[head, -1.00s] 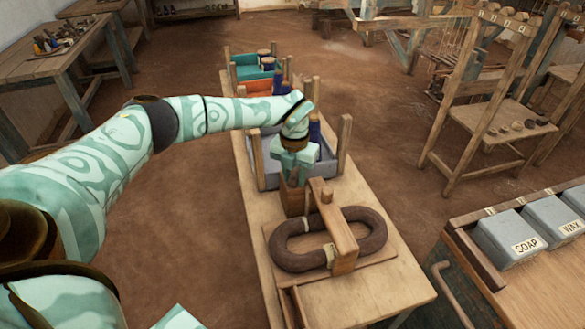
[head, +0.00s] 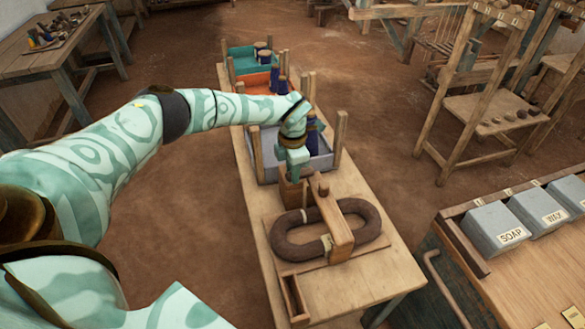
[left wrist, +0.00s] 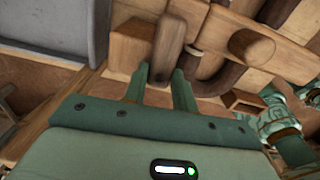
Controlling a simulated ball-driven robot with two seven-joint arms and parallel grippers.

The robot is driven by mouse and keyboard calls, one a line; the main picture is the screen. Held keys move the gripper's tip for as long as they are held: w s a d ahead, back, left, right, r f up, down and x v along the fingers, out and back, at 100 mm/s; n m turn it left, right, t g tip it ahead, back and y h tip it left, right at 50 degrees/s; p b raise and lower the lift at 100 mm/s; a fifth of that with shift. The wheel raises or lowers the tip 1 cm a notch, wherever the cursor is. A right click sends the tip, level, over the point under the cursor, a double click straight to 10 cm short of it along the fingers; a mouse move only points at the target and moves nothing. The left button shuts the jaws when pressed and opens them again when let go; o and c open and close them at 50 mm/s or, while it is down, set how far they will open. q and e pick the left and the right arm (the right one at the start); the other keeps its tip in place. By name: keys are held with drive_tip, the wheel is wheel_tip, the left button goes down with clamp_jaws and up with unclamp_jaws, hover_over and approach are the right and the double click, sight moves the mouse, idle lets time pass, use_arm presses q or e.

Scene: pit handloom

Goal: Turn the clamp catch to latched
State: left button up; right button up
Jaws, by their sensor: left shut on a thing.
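The wooden clamp (head: 335,225) has a bar lying across a dark brown oval coil (head: 285,245), with a round peg on top. At its far end is a wooden block (head: 291,194). My left gripper (head: 294,177) points down at this block. In the left wrist view my left gripper (left wrist: 162,82) is shut on a dark wooden tab, the clamp catch (left wrist: 170,34), which lies over the lighter block (left wrist: 131,43). The fingers hide part of the catch in the head view. I cannot tell whether it is latched. My right gripper is not in view.
A grey tray (head: 258,158) with corner posts stands just beyond the clamp, with orange and teal trays behind it. A small open wooden box (head: 293,298) is at the near left. Grey SOAP and WAX boxes (head: 497,228) stand on the right bench.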

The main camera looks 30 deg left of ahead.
use_arm(q)
drive_tip(key=shift+m, duration=0.4)
drive_tip(key=o, duration=1)
wheel_tip(320, 180, up, 16)
drive_tip(key=p, duration=0.2)
drive_tip(key=shift+r+p, duration=0.2)
drive_tip(key=shift+p, duration=0.15)
